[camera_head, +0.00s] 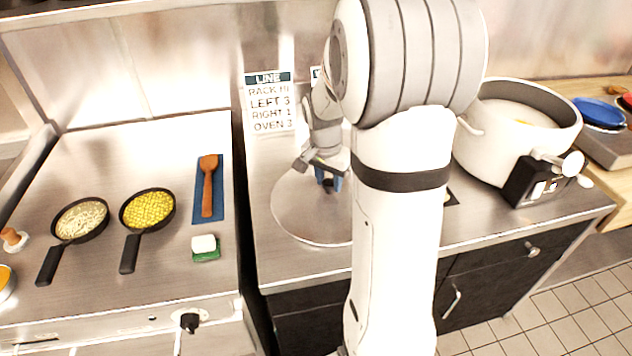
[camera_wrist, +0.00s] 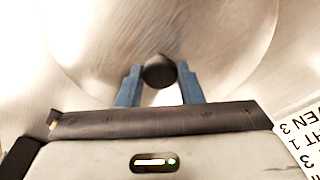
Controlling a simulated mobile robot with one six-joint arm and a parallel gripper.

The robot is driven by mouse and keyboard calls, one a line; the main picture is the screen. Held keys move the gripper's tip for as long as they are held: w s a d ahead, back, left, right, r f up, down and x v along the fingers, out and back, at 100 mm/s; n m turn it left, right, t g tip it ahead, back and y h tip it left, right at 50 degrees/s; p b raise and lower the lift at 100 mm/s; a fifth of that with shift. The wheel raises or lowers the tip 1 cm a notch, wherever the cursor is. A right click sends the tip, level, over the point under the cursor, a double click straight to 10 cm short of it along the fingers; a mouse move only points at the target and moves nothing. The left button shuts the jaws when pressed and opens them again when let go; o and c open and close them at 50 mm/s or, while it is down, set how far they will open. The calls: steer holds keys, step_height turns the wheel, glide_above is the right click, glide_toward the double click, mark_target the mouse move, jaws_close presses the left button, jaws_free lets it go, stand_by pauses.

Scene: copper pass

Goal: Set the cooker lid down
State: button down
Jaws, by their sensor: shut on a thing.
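The cooker lid (camera_head: 312,225) is a wide, pale metal disc low over the steel counter, left of my white arm. It fills much of the wrist view (camera_wrist: 215,45). My gripper (camera_head: 329,184) is above the middle of the lid, with its blue fingers (camera_wrist: 158,84) shut on the dark round knob (camera_wrist: 159,71). I cannot tell whether the lid touches the counter. The cooker (camera_head: 473,148) is a large white pot at the right, open at the top, with pale contents. My arm hides the lid's right part.
A sign card (camera_head: 268,103) stands behind the lid. Left of a gap, another counter holds two pans, one with yellow food (camera_head: 148,208) and one with pale food (camera_head: 80,220), a wooden spatula (camera_head: 208,185) on a blue mat and a sponge (camera_head: 205,248). A blue plate (camera_head: 598,112) is far right.

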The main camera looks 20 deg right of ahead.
steer(key=shift+s, duration=0.1)
steer(key=shift+f, duration=0.15)
steer(key=c, duration=1)
jaws_free()
